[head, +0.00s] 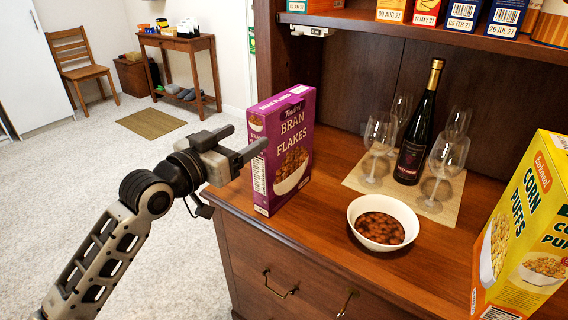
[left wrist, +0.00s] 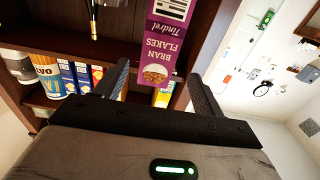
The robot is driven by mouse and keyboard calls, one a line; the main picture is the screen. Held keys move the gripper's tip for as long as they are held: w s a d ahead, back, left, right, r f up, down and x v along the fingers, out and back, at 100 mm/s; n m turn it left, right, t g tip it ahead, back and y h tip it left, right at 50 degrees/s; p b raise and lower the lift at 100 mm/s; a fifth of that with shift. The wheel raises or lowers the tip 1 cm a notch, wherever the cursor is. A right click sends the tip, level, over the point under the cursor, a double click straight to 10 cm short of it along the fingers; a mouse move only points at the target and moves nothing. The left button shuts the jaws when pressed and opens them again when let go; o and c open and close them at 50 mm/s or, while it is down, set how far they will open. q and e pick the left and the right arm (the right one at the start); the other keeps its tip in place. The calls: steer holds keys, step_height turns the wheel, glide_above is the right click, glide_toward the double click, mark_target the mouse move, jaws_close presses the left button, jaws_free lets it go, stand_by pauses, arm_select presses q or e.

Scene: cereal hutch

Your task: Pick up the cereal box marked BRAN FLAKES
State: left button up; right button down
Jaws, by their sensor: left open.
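The purple BRAN FLAKES box (head: 284,150) stands upright on the left end of the wooden hutch counter. It also shows in the left wrist view (left wrist: 166,45), upside down there and lying between the two finger lines. My left gripper (head: 250,143) is open, just left of the box in the head view, with its fingers pointing toward it. The near finger overlaps the box's left side in the picture. I cannot tell whether it touches. In the left wrist view my left gripper (left wrist: 155,90) has its fingers spread wide with nothing held between them. My right gripper is not in view.
A white bowl (head: 383,222) of brown cereal stands right of the box. Behind it, a dark wine bottle (head: 415,130) and several glasses stand on a beige mat (head: 440,211). A yellow CORN PUFFS box (head: 525,235) stands at the right. A shelf (head: 400,22) with boxes hangs above.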

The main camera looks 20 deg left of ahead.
mark_target(255, 131)
arm_select(q)
steer(key=x, duration=0.4)
steer(key=shift+w+d, duration=0.1)
steer(key=shift+w, duration=0.15)
steer(key=x, duration=0.4)
steer(key=shift+d+r+p, duration=0.15)
steer(key=shift+d+p, duration=0.1)
steer(key=shift+p, duration=0.05)
steer(key=shift+w+d, duration=0.15)
steer(key=shift+w, duration=0.4)
steer(key=c, duration=1.4)
jaws_close()
steer(key=shift+r, duration=0.15)
